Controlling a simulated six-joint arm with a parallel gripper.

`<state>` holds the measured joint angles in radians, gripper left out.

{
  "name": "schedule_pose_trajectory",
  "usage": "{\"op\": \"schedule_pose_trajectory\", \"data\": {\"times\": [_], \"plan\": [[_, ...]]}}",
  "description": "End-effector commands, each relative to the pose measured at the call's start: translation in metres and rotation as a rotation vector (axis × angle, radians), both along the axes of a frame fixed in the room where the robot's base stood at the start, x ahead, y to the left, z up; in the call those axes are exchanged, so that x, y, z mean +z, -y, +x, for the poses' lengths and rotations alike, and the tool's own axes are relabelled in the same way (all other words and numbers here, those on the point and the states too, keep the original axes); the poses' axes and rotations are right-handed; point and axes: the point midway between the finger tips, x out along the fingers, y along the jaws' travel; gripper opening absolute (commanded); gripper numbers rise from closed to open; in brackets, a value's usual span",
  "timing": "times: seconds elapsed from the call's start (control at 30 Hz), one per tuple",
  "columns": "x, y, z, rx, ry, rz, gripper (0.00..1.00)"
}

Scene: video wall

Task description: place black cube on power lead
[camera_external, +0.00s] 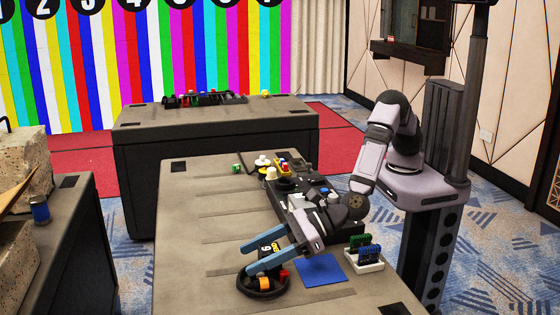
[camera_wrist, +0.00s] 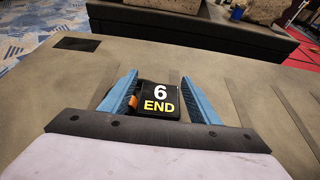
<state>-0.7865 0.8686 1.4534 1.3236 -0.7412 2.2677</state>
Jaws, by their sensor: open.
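The black cube (camera_wrist: 160,99), marked "6 END", shows between my gripper's blue fingers (camera_wrist: 163,82) in the wrist view, with small gaps at both sides. In the external view the cube (camera_external: 270,249) is also between the fingers of my open gripper (camera_external: 249,259). An orange end (camera_wrist: 133,102) shows left of the cube in the wrist view.
A blue square mat (camera_external: 322,271) lies right of the coil, beside a white tray (camera_external: 372,265) holding green and blue boards. Several devices and knobs (camera_external: 290,185) stand along the table's far right. The table's left side (camera_external: 190,240) is clear.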

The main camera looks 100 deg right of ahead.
Motion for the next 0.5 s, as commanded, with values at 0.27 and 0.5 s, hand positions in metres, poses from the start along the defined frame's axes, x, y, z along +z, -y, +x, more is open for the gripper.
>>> {"op": "schedule_pose_trajectory", "data": {"times": [0.27,0.5], "plan": [[0.017,-0.001,-0.043,0.003,0.001,0.0,0.56],[0.033,-0.001,-0.081,0.004,0.001,0.002,0.56]]}}
